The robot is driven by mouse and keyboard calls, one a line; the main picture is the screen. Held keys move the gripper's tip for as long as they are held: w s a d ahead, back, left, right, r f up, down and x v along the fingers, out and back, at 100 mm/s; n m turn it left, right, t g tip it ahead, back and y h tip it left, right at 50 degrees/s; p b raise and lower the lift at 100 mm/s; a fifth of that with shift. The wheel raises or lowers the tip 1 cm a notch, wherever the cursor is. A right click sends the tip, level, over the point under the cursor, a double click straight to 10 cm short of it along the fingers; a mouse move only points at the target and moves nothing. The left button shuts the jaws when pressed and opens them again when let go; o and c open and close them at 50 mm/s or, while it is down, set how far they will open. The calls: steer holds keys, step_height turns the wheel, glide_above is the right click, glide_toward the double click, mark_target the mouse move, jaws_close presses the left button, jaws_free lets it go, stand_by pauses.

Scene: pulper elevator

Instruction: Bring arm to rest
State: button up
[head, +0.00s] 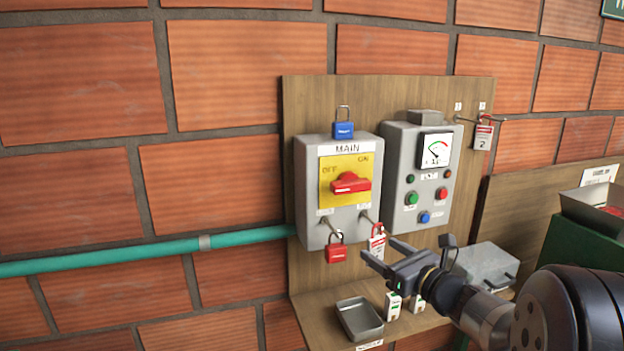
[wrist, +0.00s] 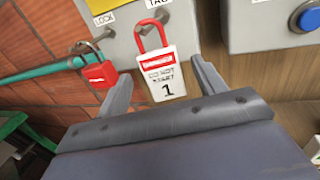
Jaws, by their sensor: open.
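My gripper (head: 377,249) is open in front of the lower right of the grey MAIN switch box (head: 310,190). In the head view the tag (head: 376,246) is partly hidden behind the fingers. A red padlock (head: 335,254) hangs from the lock post to the left, also seen in the wrist view (wrist: 100,74). The red switch handle (head: 350,183) lies roughly horizontal.
A control box (head: 400,165) with gauge and buttons is on the right. A blue padlock (head: 343,130) sits above MAIN; tag 2 (head: 483,137) hangs at upper right. Below are a metal tray (head: 360,320), small white-labelled items (head: 392,305) and a grey case (head: 485,264).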

steer(key=shift+s+d+r, duration=0.1)
steer(key=shift+s+r, duration=0.15)
steer(key=shift+s, duration=0.2)
steer(key=shift+f, duration=0.1)
